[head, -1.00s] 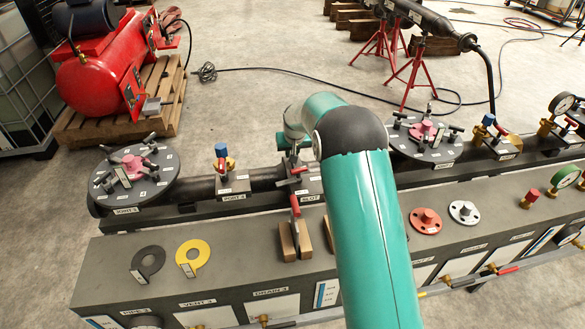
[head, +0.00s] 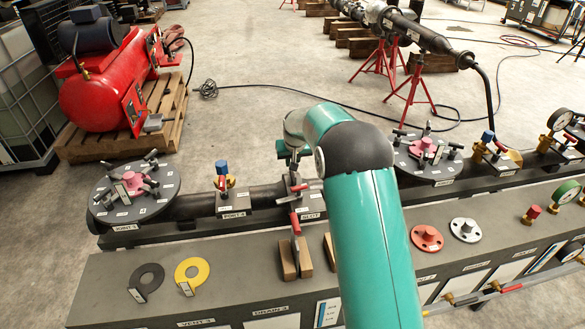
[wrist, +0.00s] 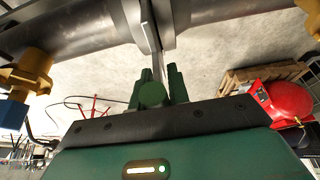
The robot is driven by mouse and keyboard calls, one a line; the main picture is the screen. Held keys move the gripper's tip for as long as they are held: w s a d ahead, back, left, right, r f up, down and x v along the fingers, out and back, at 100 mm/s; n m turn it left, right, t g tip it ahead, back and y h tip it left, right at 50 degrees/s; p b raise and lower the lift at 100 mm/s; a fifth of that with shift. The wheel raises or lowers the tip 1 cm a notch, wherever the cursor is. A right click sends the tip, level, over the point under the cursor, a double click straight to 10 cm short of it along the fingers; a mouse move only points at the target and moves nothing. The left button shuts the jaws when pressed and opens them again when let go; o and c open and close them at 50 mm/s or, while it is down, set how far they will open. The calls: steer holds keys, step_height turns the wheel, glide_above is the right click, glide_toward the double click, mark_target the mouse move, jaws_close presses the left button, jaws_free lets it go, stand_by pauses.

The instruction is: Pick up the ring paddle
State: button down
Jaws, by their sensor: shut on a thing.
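A black ring paddle (head: 147,281) and a yellow ring paddle (head: 189,274) lie flat on the front left of the grey bench, away from my gripper. My gripper (head: 292,176) is at the pipe above the SLOT label, partly hidden by my teal arm. In the wrist view my gripper (wrist: 158,84) is shut on a thin grey plate (wrist: 155,50), which stands on edge close to the pipe flanges. Whether this plate has a ring end is hidden. I cannot tell whether it still sits between the flanges.
Wooden blocks (head: 289,260) stand on the bench below the slot, with a red-handled item (head: 295,222) above them. Round flanged joints (head: 135,192) and a blue-topped valve (head: 222,178) line the pipe. A red compressor (head: 105,90) stands on a pallet behind.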

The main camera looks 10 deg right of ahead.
step_height(320, 180, up, 14)
steer(key=shift+r, duration=0.25)
stand_by(0.5)
